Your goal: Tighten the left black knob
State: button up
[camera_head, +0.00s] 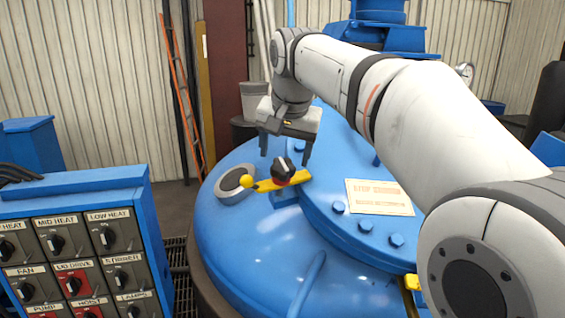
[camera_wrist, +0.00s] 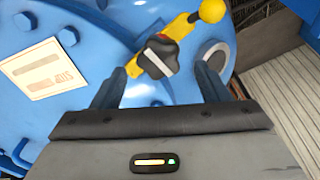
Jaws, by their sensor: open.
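A black knob (camera_head: 283,168) with a white stripe sits on a yellow lever bar (camera_head: 263,185) on the blue furnace lid (camera_head: 235,222). The bar ends in a yellow ball. The knob also shows in the wrist view (camera_wrist: 158,57), with a bit of red at its edge. My gripper (camera_head: 285,150) is open above the knob in the head view. In the wrist view its two fingers (camera_wrist: 158,92) are spread wide, with the knob between and just beyond them. I cannot tell whether any finger touches the bar.
A control panel (camera_head: 82,245) with several labelled switches stands at the lower left. A sign plate (camera_head: 380,197) and several blue bolts (camera_head: 366,225) are on the lid. A round grey port (camera_head: 234,182) lies beside the yellow ball. An orange ladder (camera_head: 180,95) leans behind.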

aim_at(284, 163)
jog(key=shift+x, duration=2.15)
jog(key=shift+c, duration=0.6)
jog(key=c, duration=0.9)
